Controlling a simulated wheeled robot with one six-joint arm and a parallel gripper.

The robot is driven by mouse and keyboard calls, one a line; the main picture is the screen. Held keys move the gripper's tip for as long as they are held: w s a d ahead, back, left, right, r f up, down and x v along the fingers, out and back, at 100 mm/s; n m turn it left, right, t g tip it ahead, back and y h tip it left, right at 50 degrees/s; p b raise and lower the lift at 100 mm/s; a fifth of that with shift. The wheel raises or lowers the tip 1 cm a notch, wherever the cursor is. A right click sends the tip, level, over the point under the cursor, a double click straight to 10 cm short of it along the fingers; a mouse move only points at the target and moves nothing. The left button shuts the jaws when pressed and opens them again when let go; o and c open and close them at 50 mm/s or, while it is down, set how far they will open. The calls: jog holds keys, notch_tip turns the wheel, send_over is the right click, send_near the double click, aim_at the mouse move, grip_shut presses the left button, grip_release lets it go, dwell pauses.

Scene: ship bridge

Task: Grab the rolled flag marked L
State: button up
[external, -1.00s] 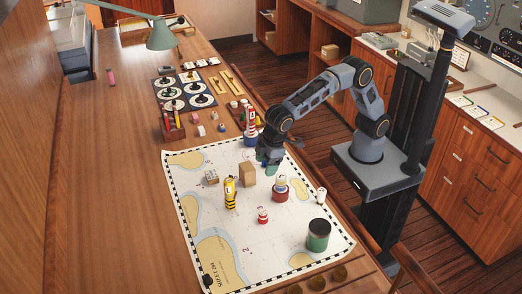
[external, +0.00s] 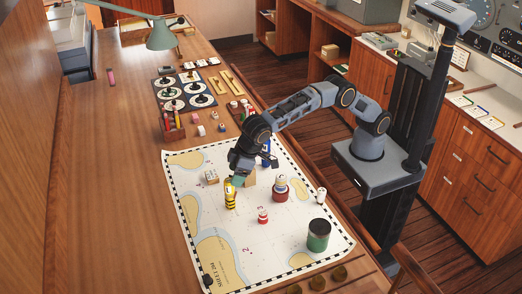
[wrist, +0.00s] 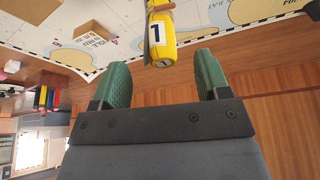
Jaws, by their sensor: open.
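A small dark red holder (external: 172,133) with upright coloured rolls, apparently the rolled flags, stands on the wooden table beyond the chart's upper left corner. In the wrist view a holder (wrist: 45,108) with red, yellow and dark rolls shows at the left. No letter L is readable on any roll.
Round dials (external: 187,92) lie farther back.

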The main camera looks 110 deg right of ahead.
aim_at(230, 194)
jog(key=shift+p+x, duration=1)
jog(key=shift+x, duration=2.15)
jog(key=c, duration=1)
